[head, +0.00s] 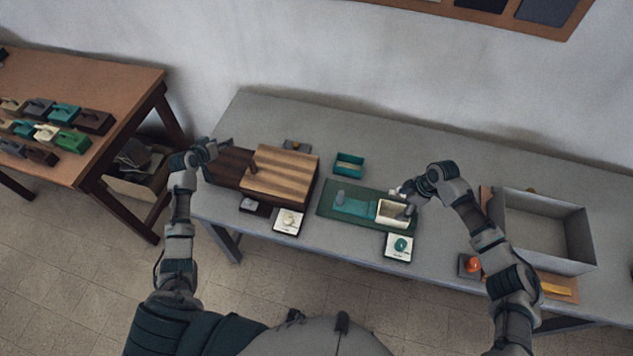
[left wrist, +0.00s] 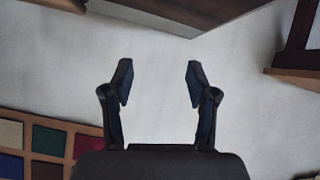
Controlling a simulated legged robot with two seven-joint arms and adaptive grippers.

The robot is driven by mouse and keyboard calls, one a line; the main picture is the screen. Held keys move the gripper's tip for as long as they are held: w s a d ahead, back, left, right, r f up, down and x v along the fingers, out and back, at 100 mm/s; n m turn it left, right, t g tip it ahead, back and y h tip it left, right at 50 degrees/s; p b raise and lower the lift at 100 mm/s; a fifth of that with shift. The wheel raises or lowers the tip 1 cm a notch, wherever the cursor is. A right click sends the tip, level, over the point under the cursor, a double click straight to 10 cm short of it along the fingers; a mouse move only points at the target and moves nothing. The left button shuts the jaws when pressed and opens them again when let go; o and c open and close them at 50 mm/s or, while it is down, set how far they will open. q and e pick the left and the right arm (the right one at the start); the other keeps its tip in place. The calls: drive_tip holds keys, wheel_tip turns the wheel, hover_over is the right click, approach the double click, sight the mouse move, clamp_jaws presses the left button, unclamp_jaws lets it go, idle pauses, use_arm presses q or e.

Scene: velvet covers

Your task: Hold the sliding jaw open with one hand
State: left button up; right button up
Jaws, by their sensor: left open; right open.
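A dark green board (head: 326,208) lies on the grey table, with a teal block (head: 355,205) bearing a grey knob and an open cream box (head: 391,219) beside it. The teal block may be the sliding jaw; I cannot tell for sure. My right gripper (head: 402,198) is open at the cream box; whether it touches is unclear. My left gripper (head: 222,146) is open above the left end of a dark wooden block with a striped wooden lid (head: 282,175). In the left wrist view, the left fingers (left wrist: 157,80) stand apart with nothing between them.
The grey table (head: 420,145) also holds a small teal tray (head: 349,164), white cards with round pieces (head: 288,221) (head: 399,246), and a large grey open bin (head: 545,230) at right. A brown table (head: 95,75) with several coloured blocks stands at left. The table's back strip is clear.

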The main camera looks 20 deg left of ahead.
use_arm(q)
drive_tip(key=d+m+g+h, duration=0.1)
drive_tip(key=d+m, duration=0.1)
drive_tip(key=d, duration=0.4)
drive_tip(key=w+d+r+m+g+h, duration=0.1)
drive_tip(key=d+m, duration=0.1)
drive_tip(key=d, duration=0.4)
drive_tip(key=w+d+r+m+g+h, duration=0.1)
drive_tip(key=d+m+h, duration=0.1)
drive_tip(key=d, duration=0.5)
drive_tip(key=s+d+r+m+g+h, duration=0.1)
drive_tip(key=s+d+m+g, duration=0.15)
drive_tip(key=d, duration=0.55)
drive_tip(key=s+d+r+m+g, duration=0.1)
drive_tip(key=d+m, duration=0.3)
drive_tip(key=d, duration=0.3)
drive_tip(key=m+g+y, duration=0.2)
drive_tip(key=g, duration=0.1)
approach(339, 193)
wheel_tip(339, 193, down, 3)
drive_tip(key=x, duration=0.4)
drive_tip(key=d+x, duration=0.1)
drive_tip(key=x, duration=0.3)
drive_tip(key=shift+w+d+f, duration=0.15)
drive_tip(key=shift+w, duration=0.1)
drive_tip(key=shift+w+d+f, duration=0.1)
drive_tip(key=shift+w+f, duration=0.05)
drive_tip(key=shift+f, duration=0.4)
clamp_jaws()
